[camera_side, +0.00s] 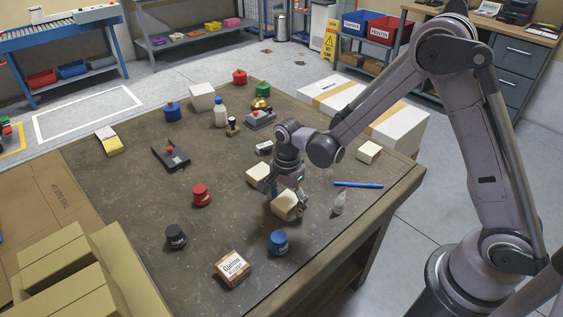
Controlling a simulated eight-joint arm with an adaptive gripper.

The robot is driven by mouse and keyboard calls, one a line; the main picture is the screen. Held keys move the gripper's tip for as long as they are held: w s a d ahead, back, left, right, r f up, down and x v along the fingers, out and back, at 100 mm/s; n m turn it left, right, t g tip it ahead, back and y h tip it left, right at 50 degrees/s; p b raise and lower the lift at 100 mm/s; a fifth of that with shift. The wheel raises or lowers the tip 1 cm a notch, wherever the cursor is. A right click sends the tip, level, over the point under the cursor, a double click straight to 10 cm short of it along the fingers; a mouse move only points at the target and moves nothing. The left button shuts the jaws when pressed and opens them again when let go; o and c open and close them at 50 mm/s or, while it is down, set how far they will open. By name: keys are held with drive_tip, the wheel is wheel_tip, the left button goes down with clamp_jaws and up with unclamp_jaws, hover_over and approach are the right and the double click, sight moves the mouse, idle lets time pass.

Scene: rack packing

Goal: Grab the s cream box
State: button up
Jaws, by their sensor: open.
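My gripper (290,196) points down at a cream box (284,206) in the middle right of the dark table. Its fingers are open and close around the top of this box; I cannot tell whether they touch it. The box looks slightly tilted, and part of it is hidden by the gripper. A second cream box (257,175) lies just behind and to the left of my gripper. A third, smaller-looking cream box (368,152) lies apart near the table's right edge.
A blue pot (279,242), a red pot (201,195), a clear bottle (339,203) and a blue pen (358,184) are close by. A labelled carton (232,268) lies in front. A white box (201,97) stands farther back. The table's left middle is mostly clear.

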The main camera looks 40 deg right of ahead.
drive_tip(key=c, duration=1.4)
